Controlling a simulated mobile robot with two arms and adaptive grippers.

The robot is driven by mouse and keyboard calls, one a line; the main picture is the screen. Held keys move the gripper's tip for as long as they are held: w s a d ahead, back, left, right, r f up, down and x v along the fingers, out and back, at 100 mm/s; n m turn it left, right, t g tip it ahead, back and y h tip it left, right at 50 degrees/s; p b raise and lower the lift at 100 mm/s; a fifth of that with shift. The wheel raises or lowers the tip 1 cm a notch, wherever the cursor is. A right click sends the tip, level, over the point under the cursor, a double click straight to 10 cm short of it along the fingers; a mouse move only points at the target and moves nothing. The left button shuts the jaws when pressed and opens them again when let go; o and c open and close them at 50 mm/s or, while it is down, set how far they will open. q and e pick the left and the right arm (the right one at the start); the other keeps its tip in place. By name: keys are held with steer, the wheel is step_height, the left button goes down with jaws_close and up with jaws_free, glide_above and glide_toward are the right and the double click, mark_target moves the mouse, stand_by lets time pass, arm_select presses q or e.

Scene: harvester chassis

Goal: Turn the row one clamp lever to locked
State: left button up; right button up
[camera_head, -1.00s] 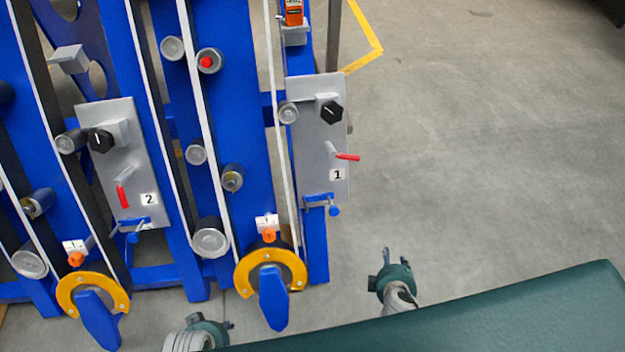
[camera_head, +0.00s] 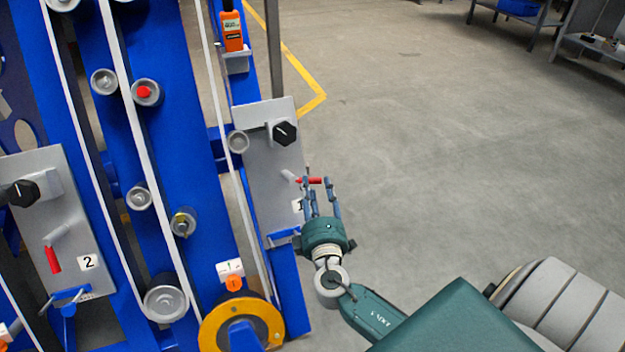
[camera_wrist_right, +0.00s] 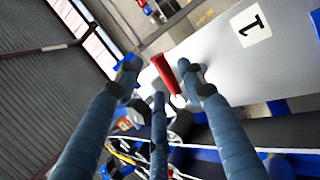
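The row one clamp lever has a red handle (camera_head: 310,181) on the grey panel (camera_head: 262,165) marked 1. In the head view the handle points right, roughly level. My right gripper (camera_head: 322,198) is just in front of it, its fingers spread and reaching up toward the handle. In the right wrist view the red handle (camera_wrist_right: 164,76) shows between the spread fingers of the right gripper (camera_wrist_right: 158,85), near the right-hand finger; I cannot tell whether they touch. The right gripper is open and holds nothing. My left gripper is not in view.
Row two's grey panel (camera_head: 45,215) has its own red lever (camera_head: 53,259) pointing down. A black knob (camera_head: 285,133) sits above the row one lever. An orange bottle (camera_head: 232,32) stands on a bracket above. The floor to the right is clear; shelves (camera_head: 600,45) stand far back.

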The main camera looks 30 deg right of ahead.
mark_target(314, 181)
steer(key=shift+x, duration=2.05)
steer(key=shift+f, duration=0.1)
jaws_close()
